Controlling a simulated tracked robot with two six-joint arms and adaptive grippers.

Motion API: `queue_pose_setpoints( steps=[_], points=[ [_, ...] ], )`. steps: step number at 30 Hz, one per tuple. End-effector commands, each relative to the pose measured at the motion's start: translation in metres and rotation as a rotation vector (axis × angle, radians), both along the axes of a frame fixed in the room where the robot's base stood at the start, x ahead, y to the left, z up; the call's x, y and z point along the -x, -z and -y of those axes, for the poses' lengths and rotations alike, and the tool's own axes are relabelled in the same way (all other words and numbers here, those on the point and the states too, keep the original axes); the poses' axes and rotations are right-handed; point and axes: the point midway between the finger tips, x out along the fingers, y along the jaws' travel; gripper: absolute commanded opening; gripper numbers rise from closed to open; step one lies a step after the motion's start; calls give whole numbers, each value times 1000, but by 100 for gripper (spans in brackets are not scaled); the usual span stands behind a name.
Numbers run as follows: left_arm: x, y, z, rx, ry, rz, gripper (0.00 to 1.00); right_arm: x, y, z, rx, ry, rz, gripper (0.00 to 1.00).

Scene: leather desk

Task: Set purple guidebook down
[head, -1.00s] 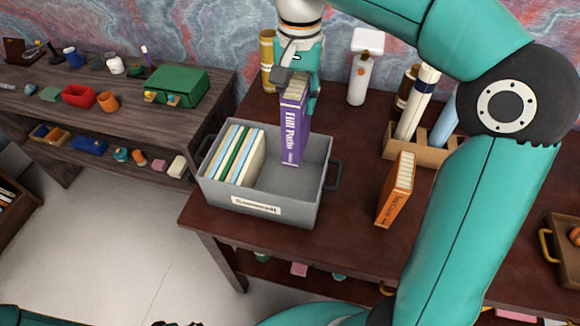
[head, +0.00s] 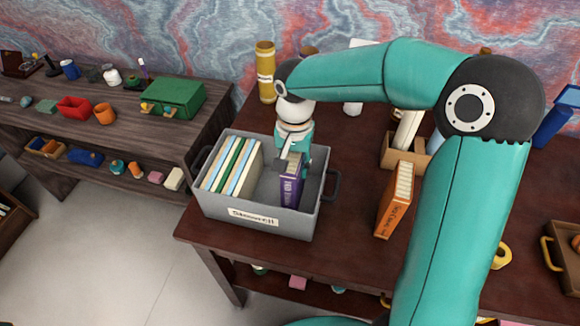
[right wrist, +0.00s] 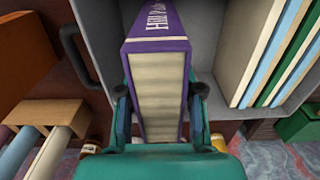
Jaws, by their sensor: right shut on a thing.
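The purple guidebook (head: 289,187) stands upright inside the right part of the grey bin (head: 265,224), apart from the books (head: 232,166) at the bin's left. My right gripper (head: 293,163) is above it, shut on its top end. In the right wrist view the purple guidebook (right wrist: 157,85) sits between the two fingers of my right gripper (right wrist: 159,97), with the bin's grey floor and wall around it. Whether its lower end touches the bin floor is hidden. My left gripper is not in view.
An orange book (head: 394,200) stands on the desk right of the bin. A wooden holder (head: 396,158) with bottles or rolls is behind it. A yellow-brown cylinder (head: 265,72) stands behind the bin. Clear desk lies between bin and orange book.

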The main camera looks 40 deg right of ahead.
Motion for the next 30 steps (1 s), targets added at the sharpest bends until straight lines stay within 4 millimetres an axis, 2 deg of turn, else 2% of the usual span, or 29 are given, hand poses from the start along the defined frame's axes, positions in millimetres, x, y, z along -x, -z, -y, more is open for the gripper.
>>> queue_pose_setpoints(
  steps=[11,12,16,25,30],
  points=[
    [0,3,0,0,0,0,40,-1,5,0,-1,0,2,0],
    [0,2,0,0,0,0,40,0,4,0,0,-1,1,42],
    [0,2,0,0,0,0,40,0,4,-1,0,-1,0,62],
    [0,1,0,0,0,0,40,-1,3,-1,0,-1,0,62],
    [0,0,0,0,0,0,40,-2,-8,-1,0,-1,4,62]
  ],
)
